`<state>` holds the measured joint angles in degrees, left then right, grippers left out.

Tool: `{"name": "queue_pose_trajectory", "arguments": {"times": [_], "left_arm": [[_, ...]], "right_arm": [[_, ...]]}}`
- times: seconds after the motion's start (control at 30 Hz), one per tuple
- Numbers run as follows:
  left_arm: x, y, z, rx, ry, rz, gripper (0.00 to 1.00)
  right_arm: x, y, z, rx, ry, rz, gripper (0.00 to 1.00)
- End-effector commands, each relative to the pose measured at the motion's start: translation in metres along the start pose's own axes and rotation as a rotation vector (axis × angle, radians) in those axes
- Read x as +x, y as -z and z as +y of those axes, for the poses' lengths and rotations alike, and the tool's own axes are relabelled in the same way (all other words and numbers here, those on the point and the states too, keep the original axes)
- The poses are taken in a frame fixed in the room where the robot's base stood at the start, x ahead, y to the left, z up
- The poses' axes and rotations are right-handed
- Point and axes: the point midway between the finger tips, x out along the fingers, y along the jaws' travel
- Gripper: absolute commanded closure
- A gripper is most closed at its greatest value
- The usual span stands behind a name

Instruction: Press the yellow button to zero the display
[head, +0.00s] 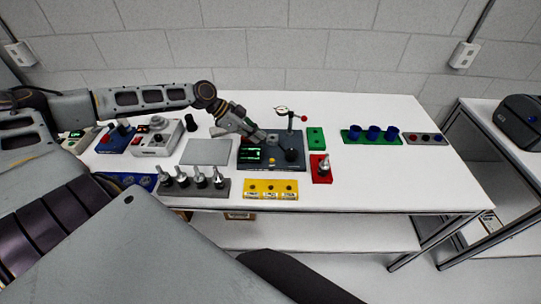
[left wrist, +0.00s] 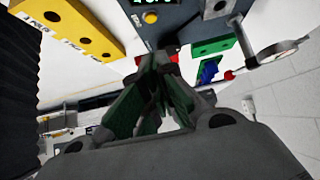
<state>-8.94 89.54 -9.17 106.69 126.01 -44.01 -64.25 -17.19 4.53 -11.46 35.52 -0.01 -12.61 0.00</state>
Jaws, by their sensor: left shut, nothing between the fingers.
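The servo encoder unit (head: 290,164) is a dark box near the middle of the table, with a green-lit display (head: 251,154) on its left part and a dark round knob on its right. The small yellow button (left wrist: 151,17) shows on the unit's dark face in the left wrist view, beside the partly cut-off display. My left gripper (head: 263,138) is at the back edge of the unit, above it, with fingers shut and empty. In the left wrist view its fingertips (left wrist: 158,62) point toward the unit's face, apart from the button in the picture. My right gripper is not in view.
A yellow block (head: 270,187) with holes lies in front of the unit. A grey holder (head: 195,187) with several tools stands front left. A dial gauge (head: 282,110) rises behind the unit. A red block (head: 321,169) and green block (head: 316,138) stand right.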

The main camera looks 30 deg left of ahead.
Motion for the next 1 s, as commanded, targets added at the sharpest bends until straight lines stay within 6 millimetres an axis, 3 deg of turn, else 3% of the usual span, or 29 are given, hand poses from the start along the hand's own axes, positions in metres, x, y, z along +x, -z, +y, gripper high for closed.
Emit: {"name": "queue_pose_trajectory", "arguments": {"times": [0.5,1.0], "left_arm": [[0.022,0.001,0.000,0.002,0.001,0.003,1.00],[0.043,0.001,0.000,0.001,0.000,0.003,1.00]], "right_arm": [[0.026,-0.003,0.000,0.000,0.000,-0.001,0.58],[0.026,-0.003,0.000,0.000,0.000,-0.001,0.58]]}}
